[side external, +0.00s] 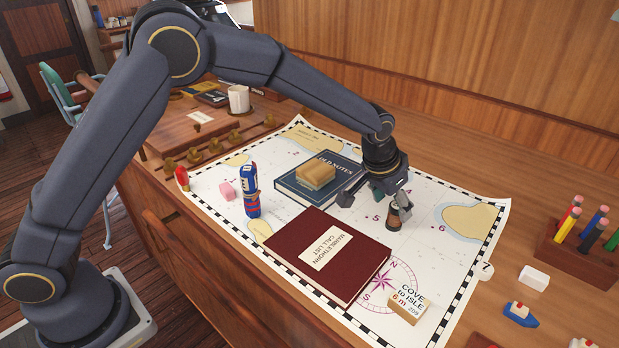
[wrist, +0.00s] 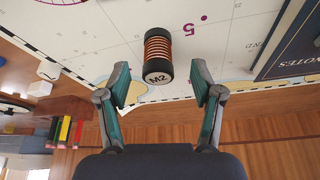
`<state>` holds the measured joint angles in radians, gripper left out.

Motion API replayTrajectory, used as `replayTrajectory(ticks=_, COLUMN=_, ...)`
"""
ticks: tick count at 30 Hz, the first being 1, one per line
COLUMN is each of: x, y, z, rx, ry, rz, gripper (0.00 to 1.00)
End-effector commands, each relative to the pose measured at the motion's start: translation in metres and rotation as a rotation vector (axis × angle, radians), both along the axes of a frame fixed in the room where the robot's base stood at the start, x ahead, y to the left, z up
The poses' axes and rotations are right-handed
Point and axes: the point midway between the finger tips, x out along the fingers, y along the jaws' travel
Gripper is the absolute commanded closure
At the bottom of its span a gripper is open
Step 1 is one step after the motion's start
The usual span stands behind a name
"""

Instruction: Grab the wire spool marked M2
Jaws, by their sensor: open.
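The wire spool marked M2 (wrist: 158,54) has copper-coloured windings between black ends, with a pale M2 label on the end facing my wrist camera. In the side view the spool (side external: 394,217) stands on the chart, partly hidden by my gripper. My gripper (side external: 374,200) is just above and beside it, pointing down. In the wrist view my gripper (wrist: 162,88) is open and its two fingers are spread to either side of the spool's labelled end. The spool lies a little beyond the fingertips, and nothing is held.
The chart (side external: 460,260) covers the desk. A dark blue book (side external: 300,185) with a tan block (side external: 315,176) lies left of my gripper. A maroon book (side external: 325,255) lies in front. A blue-and-red figure (side external: 250,190) stands left. A pencil holder (side external: 575,255) is at right.

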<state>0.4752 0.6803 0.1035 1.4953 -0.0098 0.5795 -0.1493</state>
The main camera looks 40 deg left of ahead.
Motion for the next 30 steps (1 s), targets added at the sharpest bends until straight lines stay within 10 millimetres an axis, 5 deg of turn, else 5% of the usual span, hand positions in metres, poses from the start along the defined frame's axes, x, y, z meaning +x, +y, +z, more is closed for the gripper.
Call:
replayTrajectory(ticks=8, x=0.016, y=-0.007, z=-0.038, rx=0.001, ry=0.003, rz=0.001, gripper=0.34)
replayTrajectory(ticks=17, x=0.019, y=-0.008, z=-0.043, rx=0.0, ry=0.0, rz=0.001, gripper=0.34)
replayTrajectory(ticks=30, x=0.019, y=-0.008, z=-0.043, rx=0.0, ry=0.001, rz=0.001, gripper=0.79)
